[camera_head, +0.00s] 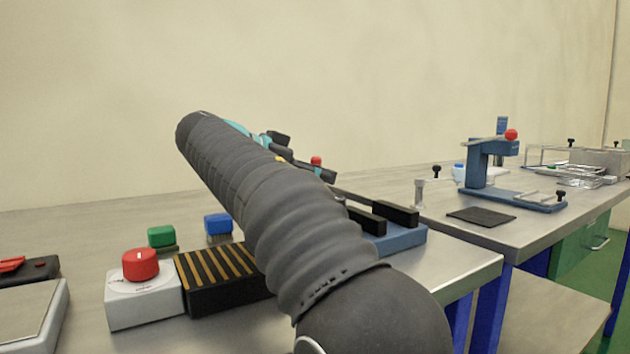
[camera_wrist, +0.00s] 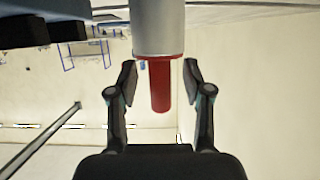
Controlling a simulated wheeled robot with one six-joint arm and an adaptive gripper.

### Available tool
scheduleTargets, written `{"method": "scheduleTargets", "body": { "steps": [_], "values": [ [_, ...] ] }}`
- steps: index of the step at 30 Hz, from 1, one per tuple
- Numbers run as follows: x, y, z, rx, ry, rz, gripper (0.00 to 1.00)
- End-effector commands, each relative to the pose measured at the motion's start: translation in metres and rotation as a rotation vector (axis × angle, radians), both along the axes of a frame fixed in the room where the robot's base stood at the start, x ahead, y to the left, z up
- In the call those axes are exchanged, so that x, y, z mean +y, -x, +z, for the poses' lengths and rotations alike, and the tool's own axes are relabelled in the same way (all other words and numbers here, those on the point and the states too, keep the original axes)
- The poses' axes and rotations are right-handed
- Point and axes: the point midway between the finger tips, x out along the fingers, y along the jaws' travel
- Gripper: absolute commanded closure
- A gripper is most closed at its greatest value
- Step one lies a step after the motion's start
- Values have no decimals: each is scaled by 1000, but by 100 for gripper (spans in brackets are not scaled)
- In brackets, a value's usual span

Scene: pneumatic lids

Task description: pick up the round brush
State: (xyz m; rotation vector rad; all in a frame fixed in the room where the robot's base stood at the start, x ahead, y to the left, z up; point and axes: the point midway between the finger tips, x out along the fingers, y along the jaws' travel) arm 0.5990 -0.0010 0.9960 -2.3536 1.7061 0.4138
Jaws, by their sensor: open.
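My gripper (camera_wrist: 160,72) is open in the wrist view, with one dark finger on each side of a red cylindrical handle (camera_wrist: 160,88). The handle extends from a pale grey cylinder (camera_wrist: 158,25). Gaps show between it and both fingers. In the head view my gripper (camera_head: 304,158) is partly hidden behind my arm, and a small red tip (camera_head: 316,161) shows by its fingers. I cannot tell whether this red handle belongs to the round brush, as no round bristles show. A green block brush (camera_head: 161,237) and a blue block brush (camera_head: 218,225) stand on the bench.
A box with a red knob (camera_head: 141,266) and a black striped block (camera_head: 215,283) stand in front. A blue fixture with black bars (camera_head: 402,237) lies right of my arm. A blue press (camera_head: 480,165) stands on the right bench. My arm hides the bench's middle.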

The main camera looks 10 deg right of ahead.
Motion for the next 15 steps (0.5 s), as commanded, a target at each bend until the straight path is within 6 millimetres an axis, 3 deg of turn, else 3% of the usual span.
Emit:
{"method": "scheduleTargets", "body": {
  "steps": [1,6,15],
  "values": [
    [0,0,0,0,0,0,55],
    [0,0,0,0,0,0,98],
    [0,0,0,0,0,0,100]
  ]
}}
